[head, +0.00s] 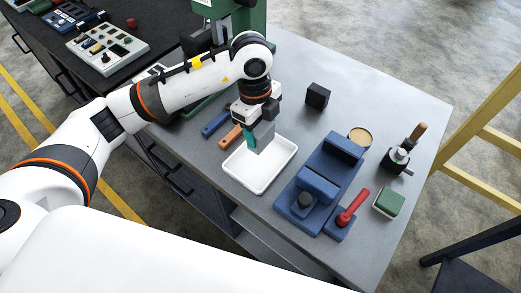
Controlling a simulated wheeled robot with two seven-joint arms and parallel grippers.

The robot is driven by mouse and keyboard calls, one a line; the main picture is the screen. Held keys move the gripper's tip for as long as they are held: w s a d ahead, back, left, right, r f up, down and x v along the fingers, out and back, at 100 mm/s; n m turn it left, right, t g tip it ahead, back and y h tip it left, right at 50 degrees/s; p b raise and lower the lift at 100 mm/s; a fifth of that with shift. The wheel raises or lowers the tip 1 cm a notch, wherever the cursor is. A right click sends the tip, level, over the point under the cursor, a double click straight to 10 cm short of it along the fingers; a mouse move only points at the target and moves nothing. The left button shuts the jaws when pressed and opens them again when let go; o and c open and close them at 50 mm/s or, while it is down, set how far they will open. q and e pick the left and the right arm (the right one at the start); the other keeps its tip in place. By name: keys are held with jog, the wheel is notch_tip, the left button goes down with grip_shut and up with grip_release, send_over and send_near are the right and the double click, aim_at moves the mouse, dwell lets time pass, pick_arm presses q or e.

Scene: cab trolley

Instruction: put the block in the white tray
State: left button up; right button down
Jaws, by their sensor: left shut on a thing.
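My left gripper (257,122) reaches in from the left, pointing down over the white tray (238,181). It is shut on a small block (264,136) that looks grey, with a teal part beside it; I cannot tell whether the teal part belongs to the block or the gripper. The block hangs over the tray's far part, and I cannot tell whether its lower end touches the tray floor. The rest of the tray looks empty. My right gripper is not in view.
A black cube (317,95) stands behind the tray to the right. A blue vise-like fixture (318,186), a red-handled tool (352,207) and a green-and-white block (389,203) are to the right. Blue and orange handles (230,138) lie left of the gripper.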

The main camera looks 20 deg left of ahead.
aim_at(260, 144)
pick_arm(q)
notch_tip(260, 144, down, 7)
jog(key=shift+f+p, duration=0.1)
jog(key=shift+p, duration=0.6)
jog(key=shift+f, duration=0.2)
jog(key=o, duration=1.7)
jog(key=shift+c, duration=0.2)
jog(key=shift+r, duration=0.5)
jog(key=r+b, duration=0.1)
jog(key=r, duration=0.2)
jog(key=r+b, duration=0.1)
jog(key=r, duration=0.3)
jog(key=a+r+b, duration=0.1)
jog(key=r, duration=0.3)
jog(key=shift+r, duration=0.15)
jog(key=shift+w, duration=0.1)
